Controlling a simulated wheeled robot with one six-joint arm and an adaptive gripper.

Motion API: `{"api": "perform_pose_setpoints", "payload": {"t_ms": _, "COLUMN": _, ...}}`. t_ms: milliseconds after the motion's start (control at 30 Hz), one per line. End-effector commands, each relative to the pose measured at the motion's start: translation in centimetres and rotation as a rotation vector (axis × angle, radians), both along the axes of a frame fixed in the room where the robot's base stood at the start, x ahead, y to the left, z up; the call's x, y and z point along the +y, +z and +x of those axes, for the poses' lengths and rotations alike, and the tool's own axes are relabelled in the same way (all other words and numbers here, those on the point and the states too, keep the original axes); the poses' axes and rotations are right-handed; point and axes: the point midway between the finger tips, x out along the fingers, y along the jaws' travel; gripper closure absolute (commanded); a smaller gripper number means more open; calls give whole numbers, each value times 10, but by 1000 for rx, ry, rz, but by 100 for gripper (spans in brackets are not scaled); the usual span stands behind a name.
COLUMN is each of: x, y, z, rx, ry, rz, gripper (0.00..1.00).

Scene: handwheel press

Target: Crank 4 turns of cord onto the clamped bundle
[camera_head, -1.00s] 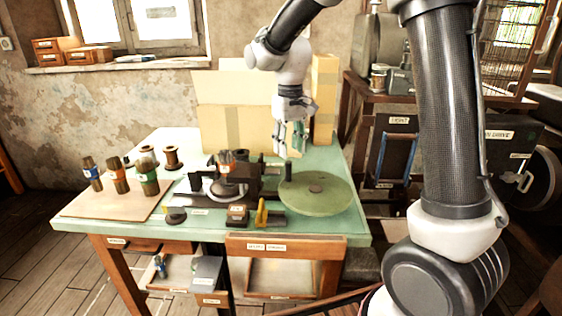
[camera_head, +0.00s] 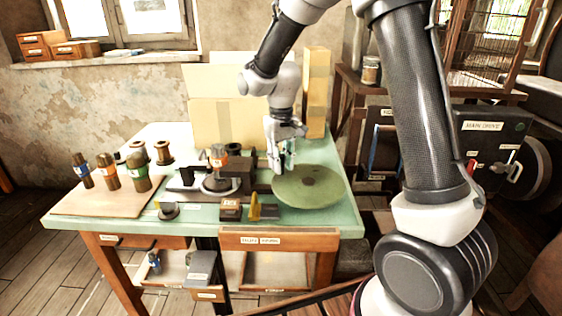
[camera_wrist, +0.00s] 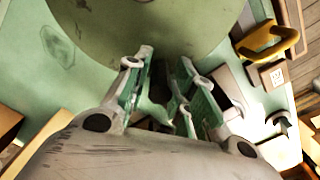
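The green round handwheel (camera_head: 318,190) lies flat at the right of the table, and also shows in the wrist view (camera_wrist: 205,25). My gripper (camera_head: 281,168) is low at its left rim, pointing down. In the wrist view its fingers (camera_wrist: 167,62) are apart, with a dark upright peg (camera_wrist: 160,82) between them; contact on both sides cannot be made out. A bundle with an orange-red band (camera_head: 219,157) stands upright in the dark clamp fixture (camera_head: 238,170), left of the wheel. Whether cord lies on it is too small to tell.
Several banded bundles, among them a green-banded one (camera_head: 137,174), stand on a board (camera_head: 95,203) at left. A spool (camera_head: 163,153) stands behind. A yellow piece (camera_head: 255,207) and a small labelled block (camera_head: 231,209) sit at the front edge. A cardboard panel (camera_head: 220,110) stands behind.

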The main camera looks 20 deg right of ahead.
Motion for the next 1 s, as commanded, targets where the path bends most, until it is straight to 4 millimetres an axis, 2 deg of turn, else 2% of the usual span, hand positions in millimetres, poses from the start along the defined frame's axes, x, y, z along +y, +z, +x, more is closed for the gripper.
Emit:
{"api": "perform_pose_setpoints", "payload": {"t_ms": 33, "x": 0, "y": 0, "z": 0, "rx": 0, "ry": 0, "rz": 0, "gripper": 90}}
{"api": "perform_pose_setpoints", "payload": {"t_ms": 100, "x": 0, "y": 0, "z": 0, "rx": 0, "ry": 0, "rz": 0, "gripper": 100}}
{"api": "perform_pose_setpoints", "payload": {"t_ms": 567, "x": 4, "y": 0, "z": -3, "rx": 0, "ry": 51, "rz": 0, "gripper": 100}}
{"api": "perform_pose_setpoints", "payload": {"t_ms": 767, "x": 10, "y": 0, "z": -12, "rx": 1, "ry": 169, "rz": 0, "gripper": 100}}
{"api": "perform_pose_setpoints", "payload": {"t_ms": 1000, "x": 21, "y": 1, "z": -27, "rx": -1, "ry": 384, "rz": 0, "gripper": 100}}
